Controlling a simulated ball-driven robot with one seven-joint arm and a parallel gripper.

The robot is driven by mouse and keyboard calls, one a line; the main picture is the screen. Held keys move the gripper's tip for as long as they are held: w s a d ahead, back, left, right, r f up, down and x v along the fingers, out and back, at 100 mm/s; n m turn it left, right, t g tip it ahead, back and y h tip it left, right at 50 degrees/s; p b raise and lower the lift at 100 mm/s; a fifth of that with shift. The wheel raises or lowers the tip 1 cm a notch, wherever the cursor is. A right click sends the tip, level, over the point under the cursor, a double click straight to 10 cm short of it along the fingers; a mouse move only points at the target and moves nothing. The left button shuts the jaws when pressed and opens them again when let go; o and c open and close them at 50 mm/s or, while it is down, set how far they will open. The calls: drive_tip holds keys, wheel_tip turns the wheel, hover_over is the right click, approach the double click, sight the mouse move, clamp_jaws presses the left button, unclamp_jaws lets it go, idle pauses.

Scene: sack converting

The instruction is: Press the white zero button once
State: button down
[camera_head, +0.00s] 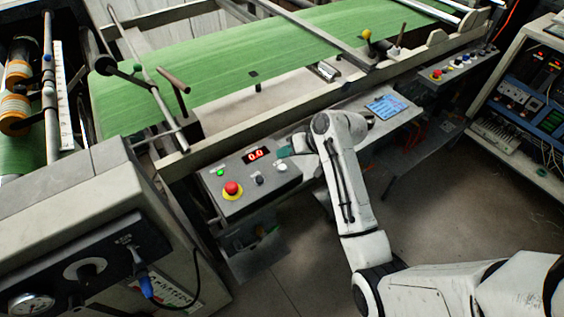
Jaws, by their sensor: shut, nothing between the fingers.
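The grey control box (248,196) stands at the front edge of the machine, left of my arm. The white button (282,167) is on its right part. A red display (256,155) on the box reads 0.0. My gripper (298,144) is at the end of my arm, close to the box's upper right corner and near the white button. It is small and partly hidden by my wrist. It is shut with nothing held. I see no clear contact with the button.
The box also carries a green-lit button (219,171), a red stop button (232,188) on a yellow ring and a dark knob (259,180). A blue-screened panel (386,107) lies right of my wrist. A grey cabinet (70,215) stands at left. Floor (290,270) is open in front.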

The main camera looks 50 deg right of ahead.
wheel_tip(320, 180, up, 2)
drive_tip(key=shift+r+p, duration=0.25)
drive_tip(key=shift+p, duration=0.65)
drive_tip(key=shift+f, duration=0.1)
drive_tip(key=s+a+f+n+g+h+b, duration=0.1)
drive_tip(key=s+a+f+g, duration=0.1)
drive_tip(key=s+a+f, duration=0.3)
drive_tip(key=s+a+f+n+g+b, duration=0.1)
drive_tip(key=s+a+f+g, duration=0.2)
drive_tip(key=s+a, duration=0.4)
drive_tip(key=s+a+n+g+h+b, duration=0.1)
drive_tip(key=s+a+n+g+h, duration=0.1)
drive_tip(key=s, duration=1.1)
drive_tip(key=shift+s+a+r+g, duration=0.2)
drive_tip(key=shift+s+a+g, duration=0.1)
drive_tip(key=shift+a, duration=0.45)
